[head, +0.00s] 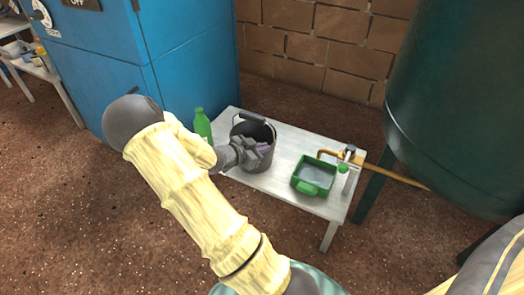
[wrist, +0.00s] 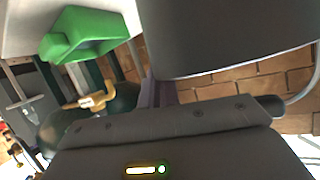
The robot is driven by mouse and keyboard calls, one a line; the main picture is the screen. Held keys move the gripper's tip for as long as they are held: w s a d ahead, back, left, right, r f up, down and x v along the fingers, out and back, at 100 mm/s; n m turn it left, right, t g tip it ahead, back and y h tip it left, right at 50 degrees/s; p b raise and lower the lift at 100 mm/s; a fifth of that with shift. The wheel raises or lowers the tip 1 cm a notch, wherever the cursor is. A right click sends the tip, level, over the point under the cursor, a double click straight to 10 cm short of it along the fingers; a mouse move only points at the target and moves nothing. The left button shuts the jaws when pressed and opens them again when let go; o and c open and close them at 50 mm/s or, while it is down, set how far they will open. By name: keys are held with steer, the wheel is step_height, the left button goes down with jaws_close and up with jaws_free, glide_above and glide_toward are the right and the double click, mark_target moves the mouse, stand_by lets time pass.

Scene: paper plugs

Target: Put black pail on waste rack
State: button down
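The black pail (head: 265,130), dark with a raised handle, stands upright on a low white table (head: 290,190). My gripper (head: 261,149) is at the pail's near side, overlapping it in the head view. In the wrist view, the pail (wrist: 225,35) fills the top right, close to my gripper (wrist: 158,93). The pail hides part of the fingers, so I cannot tell whether they are open or touch it. Nothing is clearly recognisable as a waste rack; a white stand (head: 45,75) with small items is at the far left.
A green bottle (head: 202,125) stands left of the pail. A blue cabinet (head: 185,55) is behind left; a large dark green tank (head: 460,100) is at right.

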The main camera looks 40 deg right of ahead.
steer(key=shift+r, duration=0.1)
steer(key=c, duration=1.6)
jaws_free()
steer(key=shift+c, duration=0.2)
steer(key=shift+a+r, duration=0.1)
steer(key=shift+a, duration=0.1)
steer(key=p+v, duration=0.6)
steer(key=v, duration=0.5)
steer(key=shift+a, duration=0.3)
steer(key=shift+w, duration=0.1)
